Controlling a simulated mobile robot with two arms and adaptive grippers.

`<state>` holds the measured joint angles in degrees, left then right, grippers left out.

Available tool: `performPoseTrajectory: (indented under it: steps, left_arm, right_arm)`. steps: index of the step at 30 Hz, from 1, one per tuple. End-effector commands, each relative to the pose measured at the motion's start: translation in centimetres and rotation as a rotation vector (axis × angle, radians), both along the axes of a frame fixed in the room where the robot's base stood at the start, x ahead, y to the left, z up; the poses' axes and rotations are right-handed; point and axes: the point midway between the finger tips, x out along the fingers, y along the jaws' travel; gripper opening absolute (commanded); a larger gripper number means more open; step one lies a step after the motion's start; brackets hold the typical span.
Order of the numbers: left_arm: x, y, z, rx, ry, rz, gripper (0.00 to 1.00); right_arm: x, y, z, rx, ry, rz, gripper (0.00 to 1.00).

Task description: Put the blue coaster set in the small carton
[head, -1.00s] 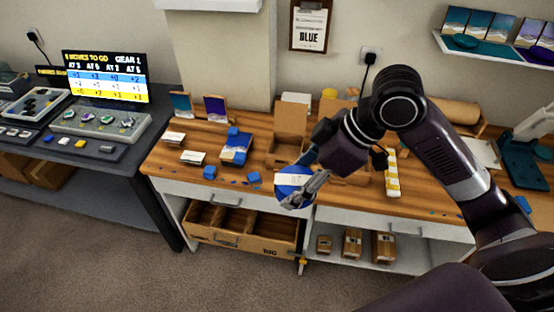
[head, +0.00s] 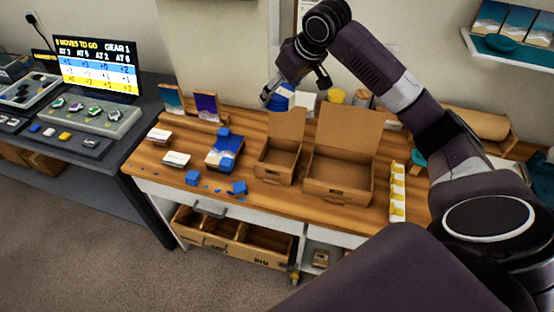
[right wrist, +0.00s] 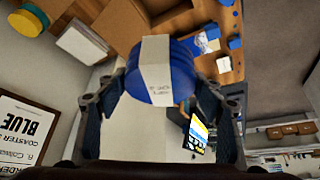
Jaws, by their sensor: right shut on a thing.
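The blue coaster set is a round blue stack with a white paper band. In the right wrist view the stack (right wrist: 183,72) sits between both fingers. My right gripper (right wrist: 160,92) is shut on it. In the head view the right gripper (head: 294,88) is raised behind the cartons, and the blue stack (head: 284,98) shows partly below it. The small carton (head: 277,172) stands open on the wooden bench, its flap up at the back, and looks empty. The stack is above and behind this carton, apart from it. My left gripper is not in view.
A larger open carton (head: 338,190) stands just right of the small one. A blue-and-white box (head: 224,152), blue blocks (head: 193,177) and white card stacks (head: 176,159) lie to the left. A yellow-and-white strip (head: 397,192) lies on the right. A drawer (head: 235,236) is open below.

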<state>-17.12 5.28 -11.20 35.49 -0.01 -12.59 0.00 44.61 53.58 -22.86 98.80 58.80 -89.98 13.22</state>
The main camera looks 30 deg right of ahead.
Motion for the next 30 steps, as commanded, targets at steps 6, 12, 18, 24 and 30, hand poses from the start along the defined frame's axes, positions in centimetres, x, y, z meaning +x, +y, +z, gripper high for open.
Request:
performPoseTrajectory:
  steps: [6,12,18,24,30]
  left_arm:
    - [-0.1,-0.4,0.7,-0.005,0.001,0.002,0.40]
    - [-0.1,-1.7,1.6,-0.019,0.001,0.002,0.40]
    - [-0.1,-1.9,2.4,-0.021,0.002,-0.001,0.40]
    - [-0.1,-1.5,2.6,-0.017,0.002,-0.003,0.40]
    - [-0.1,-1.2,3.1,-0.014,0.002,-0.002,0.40]
  right_arm:
    - [0.0,-0.4,-3.8,0.000,0.007,-0.013,0.29]
    - [0.0,-0.3,-9.2,0.001,0.005,-0.011,0.29]
    - [0.1,-0.3,-13.7,0.002,0.002,-0.012,0.29]
    - [0.2,-0.4,-15.6,0.000,-0.002,-0.010,0.29]
    - [0.1,-0.3,-18.4,0.000,0.001,-0.011,0.29]
